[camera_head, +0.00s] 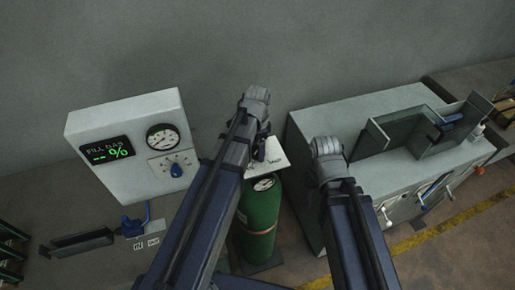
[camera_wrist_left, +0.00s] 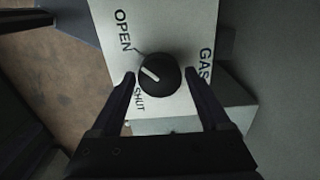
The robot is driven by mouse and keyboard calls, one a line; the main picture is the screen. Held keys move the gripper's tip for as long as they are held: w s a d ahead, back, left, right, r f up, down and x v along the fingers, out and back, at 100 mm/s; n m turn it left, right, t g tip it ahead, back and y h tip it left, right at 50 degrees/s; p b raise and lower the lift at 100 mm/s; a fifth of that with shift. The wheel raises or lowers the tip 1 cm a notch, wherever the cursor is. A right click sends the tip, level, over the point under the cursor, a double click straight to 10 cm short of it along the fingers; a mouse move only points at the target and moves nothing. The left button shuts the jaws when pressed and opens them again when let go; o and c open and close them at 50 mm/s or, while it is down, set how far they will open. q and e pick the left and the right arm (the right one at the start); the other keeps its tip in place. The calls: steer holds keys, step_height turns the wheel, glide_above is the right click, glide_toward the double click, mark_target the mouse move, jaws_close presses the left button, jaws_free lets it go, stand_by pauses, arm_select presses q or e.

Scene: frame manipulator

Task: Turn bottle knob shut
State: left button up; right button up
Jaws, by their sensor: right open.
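The black knob (camera_wrist_left: 160,73) sits on a white panel (camera_wrist_left: 205,20) lettered OPEN, SHUT and GAS. Its white pointer mark slants to the upper left, on the side between OPEN and SHUT. My left gripper (camera_wrist_left: 160,76) is open, one finger on each side of the knob, with small gaps visible. In the head view, my left gripper (camera_head: 259,150) is at the white panel (camera_head: 272,157) above the green bottle (camera_head: 262,220); my arm hides the knob there. My right gripper (camera_head: 328,165) is right of the bottle, open, its fingers hard to make out.
A white gauge box (camera_head: 105,165) with a blue knob and a display reading "FILL GAS -- %" hangs at left. A grey cabinet (camera_head: 310,125) with an open bin (camera_head: 400,135) on top stands at right. Blue-handled fittings (camera_head: 132,226) lie at lower left.

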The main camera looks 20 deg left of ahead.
arm_select(q)
steer(key=c, duration=1.1)
steer(key=shift+o, duration=0.2)
steer(key=shift+n, duration=0.3)
steer(key=n, duration=0.3)
steer(key=shift+n, duration=0.4)
steer(key=n, duration=0.4)
steer(key=shift+n, duration=0.3)
steer(key=n, duration=0.4)
steer(key=shift+n, duration=2.4)
steer(key=shift+s, duration=0.1)
